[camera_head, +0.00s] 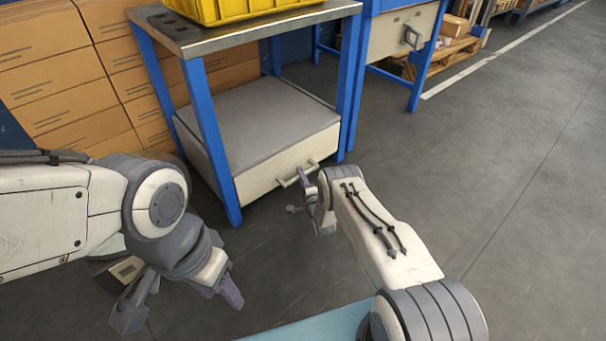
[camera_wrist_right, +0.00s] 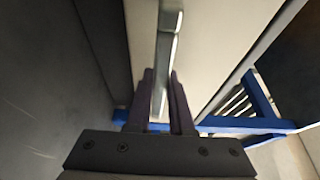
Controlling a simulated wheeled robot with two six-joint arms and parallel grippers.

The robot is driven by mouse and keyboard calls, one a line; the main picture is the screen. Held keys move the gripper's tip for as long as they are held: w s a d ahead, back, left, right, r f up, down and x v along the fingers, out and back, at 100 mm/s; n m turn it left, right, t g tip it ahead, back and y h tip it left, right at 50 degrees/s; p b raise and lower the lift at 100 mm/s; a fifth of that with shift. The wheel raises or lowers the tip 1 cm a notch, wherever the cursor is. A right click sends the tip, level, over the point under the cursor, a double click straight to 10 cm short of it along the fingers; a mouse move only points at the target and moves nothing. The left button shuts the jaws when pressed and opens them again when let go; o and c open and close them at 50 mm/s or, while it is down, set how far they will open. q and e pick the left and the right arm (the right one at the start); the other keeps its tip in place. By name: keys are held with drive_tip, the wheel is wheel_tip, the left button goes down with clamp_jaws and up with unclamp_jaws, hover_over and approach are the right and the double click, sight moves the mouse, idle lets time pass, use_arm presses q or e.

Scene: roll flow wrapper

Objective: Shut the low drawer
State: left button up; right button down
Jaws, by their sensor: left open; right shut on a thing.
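The low drawer (camera_head: 275,172) has a pale front with a bar handle (camera_head: 289,182) and sits under the grey-topped blue workbench (camera_head: 210,42). Its front stands about level with the bench's front legs; I cannot see a clear gap. My right gripper (camera_head: 298,190) is at the handle, shut on it. In the right wrist view the handle (camera_wrist_right: 172,22) runs between the fingers of the right gripper (camera_wrist_right: 161,78), against the pale drawer front (camera_wrist_right: 212,45). My left gripper (camera_head: 182,300) is open and empty, low at the left, apart from the drawer.
A yellow crate (camera_head: 225,8) stands on the bench top. Stacked cardboard boxes (camera_head: 55,65) are behind at the left. A second blue bench with a pale drawer (camera_head: 385,38) stands at the back right. The grey floor (camera_head: 500,170) at the right is clear.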

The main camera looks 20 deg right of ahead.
drive_tip(key=c, duration=0.8)
unclamp_jaws()
drive_tip(key=shift+w+a, duration=0.1)
drive_tip(key=shift+w, duration=0.1)
drive_tip(key=shift+s, duration=0.1)
drive_tip(key=shift+s+r+p, duration=0.1)
drive_tip(key=shift+s+p, duration=0.2)
drive_tip(key=shift+p, duration=0.1)
drive_tip(key=s+p, duration=0.5)
drive_tip(key=s, duration=0.4)
drive_tip(key=shift+s+p, duration=0.3)
drive_tip(key=shift+s, duration=0.05)
